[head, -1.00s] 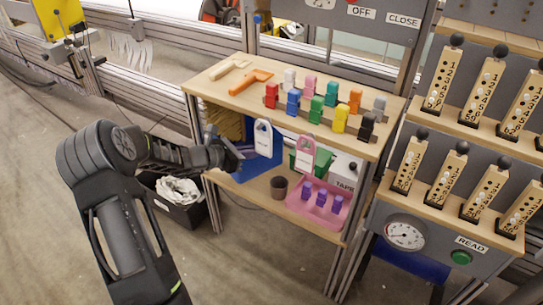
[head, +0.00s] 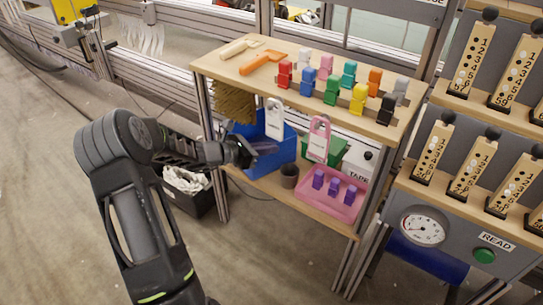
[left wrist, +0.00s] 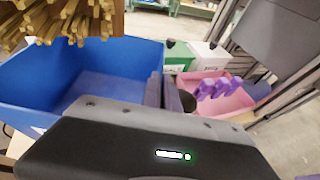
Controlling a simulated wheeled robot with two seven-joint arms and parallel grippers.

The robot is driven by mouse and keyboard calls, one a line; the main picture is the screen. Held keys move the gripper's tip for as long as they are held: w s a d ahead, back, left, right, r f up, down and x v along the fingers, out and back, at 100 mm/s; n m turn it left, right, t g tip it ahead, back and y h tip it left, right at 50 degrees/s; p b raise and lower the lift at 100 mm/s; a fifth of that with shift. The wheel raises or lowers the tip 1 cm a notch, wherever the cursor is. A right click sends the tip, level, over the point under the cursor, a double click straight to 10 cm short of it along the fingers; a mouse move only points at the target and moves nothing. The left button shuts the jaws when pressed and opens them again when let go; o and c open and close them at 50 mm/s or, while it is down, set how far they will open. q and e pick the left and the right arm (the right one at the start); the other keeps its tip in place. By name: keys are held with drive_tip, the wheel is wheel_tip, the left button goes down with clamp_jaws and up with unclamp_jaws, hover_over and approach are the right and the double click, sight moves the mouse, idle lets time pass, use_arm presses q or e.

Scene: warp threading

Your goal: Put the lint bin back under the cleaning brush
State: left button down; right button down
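A blue open bin (head: 286,157) stands on the lower shelf at its left end; I take it to be the lint bin. The cleaning brush (head: 233,103), a bundle of tan bristles, hangs under the upper shelf's left end. In the left wrist view the bristles (left wrist: 60,18) hang over the blue bin (left wrist: 105,68), which looks empty. My left gripper (head: 266,147) is in front of the bin. In the left wrist view its dark fingers (left wrist: 166,90) are close together by the bin's right side; whether they pinch its wall is unclear. My right gripper is out of view.
A pink tray (head: 318,202) with purple pieces, a dark cup (head: 289,176) and a green box (head: 338,150) share the lower shelf. A black bin (head: 201,199) with white material stands on the floor at left. Coloured clips line the top shelf (head: 222,68).

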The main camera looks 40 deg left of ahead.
use_arm(q)
drive_tip(key=shift+f, duration=0.4)
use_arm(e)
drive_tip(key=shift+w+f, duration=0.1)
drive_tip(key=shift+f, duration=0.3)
use_arm(q)
drive_tip(key=shift+f, duration=0.1)
drive_tip(key=shift+f, duration=0.15)
drive_tip(key=c, duration=1.6)
unclamp_jaws()
drive_tip(key=shift+c, duration=0.2)
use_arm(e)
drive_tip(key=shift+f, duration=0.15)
